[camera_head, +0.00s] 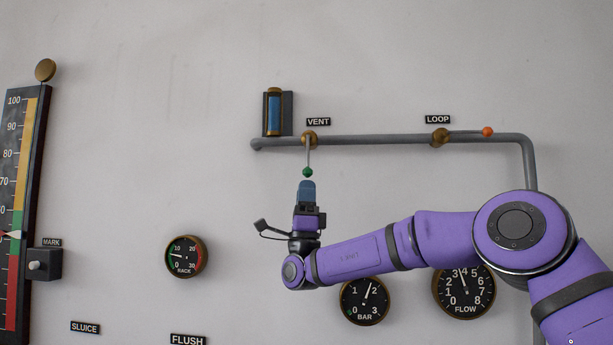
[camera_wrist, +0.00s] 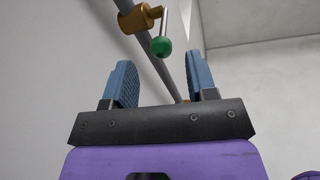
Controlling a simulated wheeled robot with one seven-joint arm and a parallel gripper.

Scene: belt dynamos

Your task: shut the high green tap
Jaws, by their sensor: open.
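The green tap (camera_head: 308,172) is the VENT one on the high grey pipe. Its brass body (camera_head: 309,139) sits on the pipe, and its thin lever hangs straight down, across the pipe, ending in a green ball. In the wrist view the green ball (camera_wrist: 161,47) and the brass body (camera_wrist: 140,19) show above and beyond my fingers. My gripper (camera_head: 307,190) points up just below the green ball, apart from it in the wrist view. Its two blue fingers (camera_wrist: 160,84) are open with nothing between them.
The LOOP tap (camera_head: 440,136) is on the same pipe to the right, its lever along the pipe to an orange ball (camera_head: 487,131). A blue sight glass (camera_head: 274,112) stands left of VENT.

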